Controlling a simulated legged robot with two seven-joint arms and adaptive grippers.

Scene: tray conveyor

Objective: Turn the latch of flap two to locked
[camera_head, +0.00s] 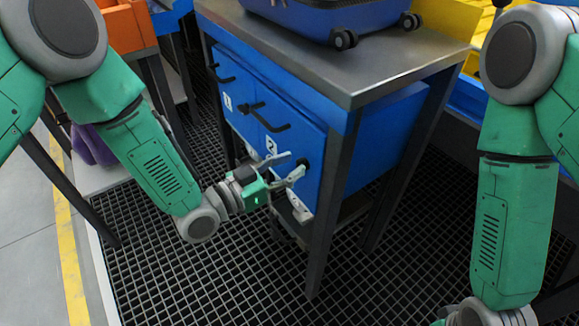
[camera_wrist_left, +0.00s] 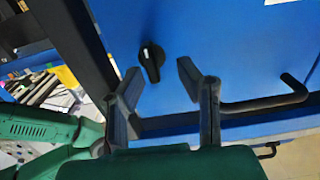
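Flap two (camera_head: 306,132) is the nearer blue front of the cabinet, with a white "2" label (camera_head: 271,146) and a black bar handle (camera_head: 270,121). Its latch is a small black knob (camera_wrist_left: 152,62) with a white mark at its upper end in the left wrist view. In the head view the latch (camera_head: 303,163) is partly hidden at the gripper. My left gripper (camera_head: 292,166) is in front of the flap's lower corner. Its fingers (camera_wrist_left: 158,78) are open, with the knob just beyond the gap between them; contact cannot be told. My right gripper is outside the head view.
Flap one (camera_head: 228,90) with its own handle is to the left. A blue suitcase (camera_head: 335,14) stands on the grey cabinet top (camera_head: 350,75). A dark table leg (camera_head: 328,210) stands right of the left gripper. The grid floor (camera_head: 200,285) below is clear.

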